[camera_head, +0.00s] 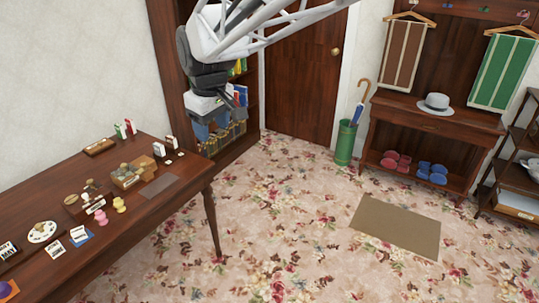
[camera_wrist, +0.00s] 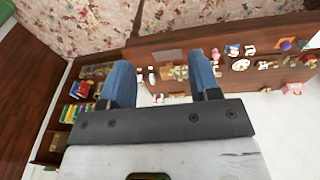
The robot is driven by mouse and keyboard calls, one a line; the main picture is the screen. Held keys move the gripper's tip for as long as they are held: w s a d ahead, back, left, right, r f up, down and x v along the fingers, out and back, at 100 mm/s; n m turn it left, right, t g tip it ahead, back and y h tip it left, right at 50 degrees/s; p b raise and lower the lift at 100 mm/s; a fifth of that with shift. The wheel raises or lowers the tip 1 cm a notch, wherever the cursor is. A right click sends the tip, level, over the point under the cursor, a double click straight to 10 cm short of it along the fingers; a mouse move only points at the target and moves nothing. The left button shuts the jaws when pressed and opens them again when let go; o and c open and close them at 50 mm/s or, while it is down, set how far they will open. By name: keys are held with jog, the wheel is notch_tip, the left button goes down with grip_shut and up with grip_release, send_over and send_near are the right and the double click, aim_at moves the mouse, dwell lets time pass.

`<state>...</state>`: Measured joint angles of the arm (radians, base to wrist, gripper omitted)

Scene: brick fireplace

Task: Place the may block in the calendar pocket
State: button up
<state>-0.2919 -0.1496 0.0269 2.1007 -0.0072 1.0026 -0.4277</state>
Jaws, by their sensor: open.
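My gripper (camera_wrist: 159,60) shows two blue fingers spread apart with nothing between them in the wrist view. In the head view my gripper (camera_head: 211,127) hangs high, to the right of the dark wooden table (camera_head: 170,205) and well apart from its small objects. Several small white blocks or cards stand on the table, such as a white block (camera_head: 159,149) near its far end.
Pink and yellow figurines (camera_head: 119,204) and a white plate (camera_head: 42,232) crowd the table. A bookcase (camera_head: 245,122) stands behind my gripper. A green umbrella stand (camera_head: 344,146) and hall bench (camera_head: 430,118) are at the right. The floral carpet is mostly clear, with a brown mat (camera_head: 397,226).

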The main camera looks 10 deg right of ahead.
jog(key=s+d+f+m, duration=0.4)
jog(key=s+d, duration=0.4)
jog(key=s, duration=0.5)
jog(key=s+d+f+m, duration=0.4)
jog(key=s+d, duration=0.5)
jog(key=s, duration=0.4)
jog(key=shift+f+t, duration=0.15)
jog(key=shift+t, duration=0.25)
jog(key=shift+w+h, duration=0.1)
jog(key=shift+h, duration=0.2)
dwell(0.4)
